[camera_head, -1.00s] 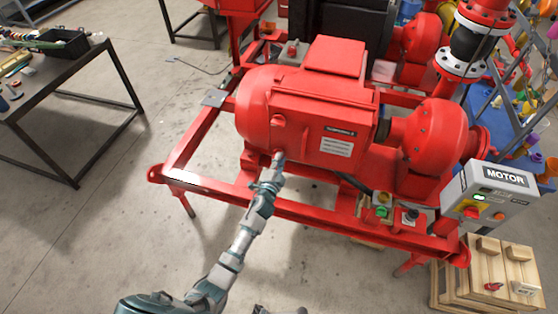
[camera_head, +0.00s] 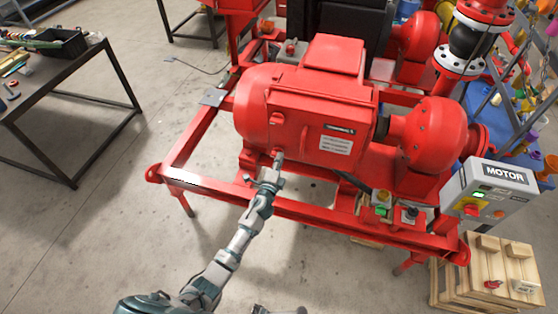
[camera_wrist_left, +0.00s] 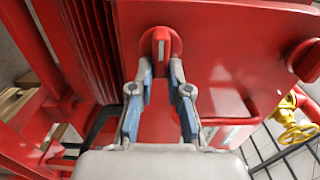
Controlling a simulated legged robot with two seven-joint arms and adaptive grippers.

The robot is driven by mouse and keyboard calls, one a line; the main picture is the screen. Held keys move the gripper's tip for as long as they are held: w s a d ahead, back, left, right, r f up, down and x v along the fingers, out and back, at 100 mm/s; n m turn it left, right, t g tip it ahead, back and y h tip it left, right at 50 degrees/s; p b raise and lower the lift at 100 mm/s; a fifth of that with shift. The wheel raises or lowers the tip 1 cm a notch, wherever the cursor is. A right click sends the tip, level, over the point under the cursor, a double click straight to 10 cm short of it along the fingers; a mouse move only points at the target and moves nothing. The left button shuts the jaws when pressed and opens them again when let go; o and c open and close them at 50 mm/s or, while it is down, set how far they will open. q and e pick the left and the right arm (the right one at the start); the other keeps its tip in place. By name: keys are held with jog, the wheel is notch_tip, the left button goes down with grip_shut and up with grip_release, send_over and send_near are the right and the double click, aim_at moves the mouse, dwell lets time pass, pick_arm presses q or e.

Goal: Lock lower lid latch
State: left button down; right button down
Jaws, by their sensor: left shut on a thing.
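The lower lid latch (camera_head: 277,154) is a small red knob near the bottom left of the red motor housing's lid (camera_head: 318,125). In the left wrist view the latch (camera_wrist_left: 161,42) is a red round knob with a raised grip and a pale mark on it. My left gripper (camera_head: 276,163) reaches it from below. In the left wrist view its two fingertips (camera_wrist_left: 161,62) are shut on the raised grip from both sides. The sides of the grip are partly hidden by the fingertips. My right gripper is not in view.
The upper latch (camera_head: 277,118) sits just above and also shows in the left wrist view (camera_wrist_left: 307,60). The red skid frame rail (camera_head: 320,213) runs below my left gripper. A grey motor control box (camera_head: 490,197) stands at the right.

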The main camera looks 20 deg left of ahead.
pick_arm(q)
jog(key=shift+d+f, duration=0.1)
jog(key=shift+f, duration=0.2)
jog(key=c, duration=1.2)
grip_release()
jog(key=shift+o, duration=0.4)
jog(key=shift+w, duration=0.1)
jog(key=shift+r, duration=0.1)
jog(key=s, duration=1.2)
jog(key=shift+a, duration=0.2)
